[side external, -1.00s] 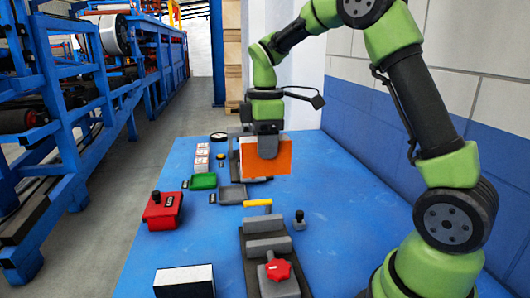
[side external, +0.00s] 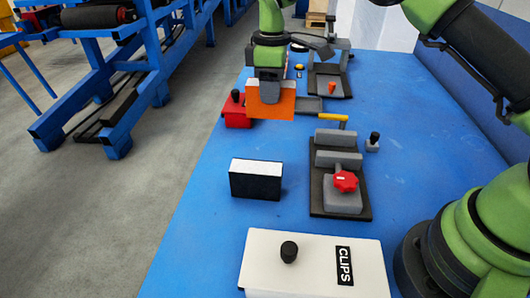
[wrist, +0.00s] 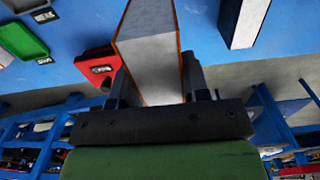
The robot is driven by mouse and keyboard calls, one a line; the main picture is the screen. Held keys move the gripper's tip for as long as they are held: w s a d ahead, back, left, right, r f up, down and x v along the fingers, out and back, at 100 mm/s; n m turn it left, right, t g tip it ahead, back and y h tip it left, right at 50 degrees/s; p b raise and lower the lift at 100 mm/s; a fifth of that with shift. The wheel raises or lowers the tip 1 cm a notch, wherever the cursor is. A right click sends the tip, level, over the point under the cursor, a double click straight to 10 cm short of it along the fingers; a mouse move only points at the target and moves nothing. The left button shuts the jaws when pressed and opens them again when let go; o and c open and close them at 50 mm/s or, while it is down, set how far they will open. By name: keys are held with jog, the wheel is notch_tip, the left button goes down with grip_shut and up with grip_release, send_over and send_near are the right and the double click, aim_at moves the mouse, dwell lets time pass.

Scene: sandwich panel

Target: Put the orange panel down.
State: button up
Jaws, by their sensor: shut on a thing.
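The orange panel (side external: 270,106) hangs upright in my gripper (side external: 270,92), which is shut on its upper edge. In the side external view it shows its orange face, in front of and partly hiding the red box. In the wrist view my gripper (wrist: 156,80) has a finger on each side of the panel (wrist: 152,50), which shows a light grey face with thin orange edges. The panel is over the left part of the blue table; any gap under its lower edge is hard to judge.
The red box (side external: 235,113) with a black knob is beside the panel. A black-and-white block (side external: 256,182), a clamp fixture (side external: 318,207) with a red knob, and a white CLIPS box (side external: 315,250) stand nearer. Another fixture (side external: 330,82) is behind. Blue table right of centre (side external: 430,130) is clear.

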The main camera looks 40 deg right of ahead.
aim_at(264, 116)
jog(key=f, duration=0.2)
jog(key=a+f, duration=0.1)
jog(key=f, duration=0.3)
jog(key=shift+w+a+f, duration=0.2)
jog(key=shift+w+f, duration=0.05)
jog(key=shift+f, duration=2.2)
jog(key=shift+f, duration=0.2)
jog(key=o, duration=1)
jog(key=shift+c, duration=0.2)
jog(key=shift+r, duration=0.1)
